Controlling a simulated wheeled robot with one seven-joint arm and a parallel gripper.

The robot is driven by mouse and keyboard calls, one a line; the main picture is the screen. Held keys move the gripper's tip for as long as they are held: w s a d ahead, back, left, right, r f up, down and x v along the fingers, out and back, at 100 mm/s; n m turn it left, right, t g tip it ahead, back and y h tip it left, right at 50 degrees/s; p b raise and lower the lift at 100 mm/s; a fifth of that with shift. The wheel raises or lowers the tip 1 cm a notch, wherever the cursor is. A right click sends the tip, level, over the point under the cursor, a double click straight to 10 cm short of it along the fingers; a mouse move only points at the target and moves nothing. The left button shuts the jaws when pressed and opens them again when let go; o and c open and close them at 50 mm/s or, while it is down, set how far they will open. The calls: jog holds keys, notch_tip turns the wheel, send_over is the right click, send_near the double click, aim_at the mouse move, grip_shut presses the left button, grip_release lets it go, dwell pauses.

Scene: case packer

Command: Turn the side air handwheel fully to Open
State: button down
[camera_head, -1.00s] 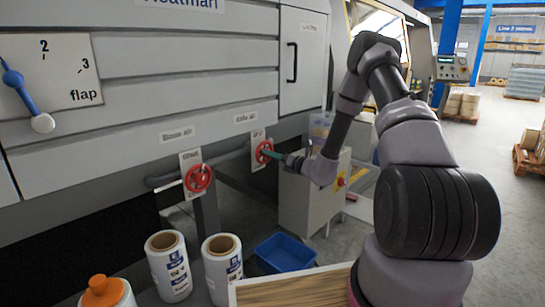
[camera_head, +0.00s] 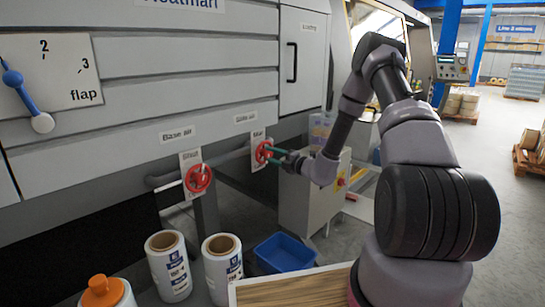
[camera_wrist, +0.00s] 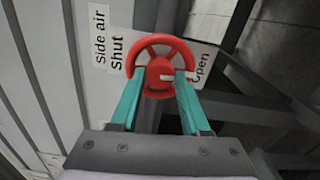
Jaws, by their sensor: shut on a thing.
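The red side air handwheel (camera_head: 262,152) is on a pipe at the machine front, right of the base air wheel. In the wrist view the handwheel (camera_wrist: 158,45) sits between the two green fingers of my gripper (camera_wrist: 158,82), which is shut on its rim. The label plate (camera_wrist: 110,62) reads "Side air" and "Shut" on the left; "Open" (camera_wrist: 200,68) is on the right. In the head view my gripper (camera_head: 276,156) reaches the wheel from the right.
The red base air handwheel (camera_head: 198,178) is to the left, with a pale rod by it. Below stand two wrapped rolls (camera_head: 170,275), an orange-capped bottle (camera_head: 105,292) and a blue bin (camera_head: 285,252). A grey cabinet (camera_head: 312,205) stands close behind my wrist.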

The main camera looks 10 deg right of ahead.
jog(key=shift+f+m, duration=0.1)
jog(key=shift+m, duration=0.5)
jog(key=shift+c, duration=1.9)
grip_release()
jog(key=v, duration=1.1)
